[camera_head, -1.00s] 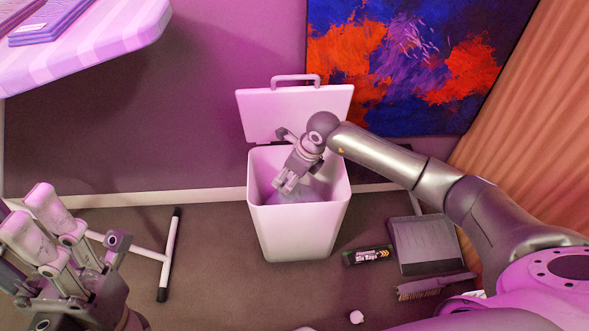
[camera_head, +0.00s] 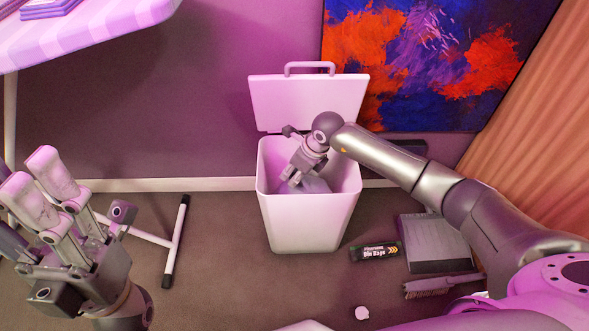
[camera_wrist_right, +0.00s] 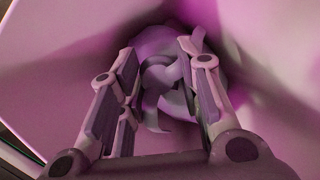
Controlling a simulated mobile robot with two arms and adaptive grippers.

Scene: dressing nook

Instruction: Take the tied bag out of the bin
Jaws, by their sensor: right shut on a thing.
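The white bin (camera_head: 309,222) stands on the floor near the wall with its lid (camera_head: 308,100) up. A pale tied bag (camera_head: 316,185) lies inside, partly hidden by my right gripper and the bin's walls. My right gripper (camera_head: 291,179) reaches down into the bin. In the right wrist view, its fingers (camera_wrist_right: 160,88) are on both sides of the bag's knot (camera_wrist_right: 160,78), shut on it. The bag's round body shows below the knot. My left gripper (camera_head: 30,172) is open and empty at the far left, away from the bin.
A dark box of bin bags (camera_head: 375,251), a dustpan (camera_head: 434,243) and a brush (camera_head: 443,285) lie right of the bin. A small white crumpled piece (camera_head: 362,313) lies in front. An ironing board (camera_head: 100,30) is at upper left; its leg (camera_head: 175,240) stands left of the bin.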

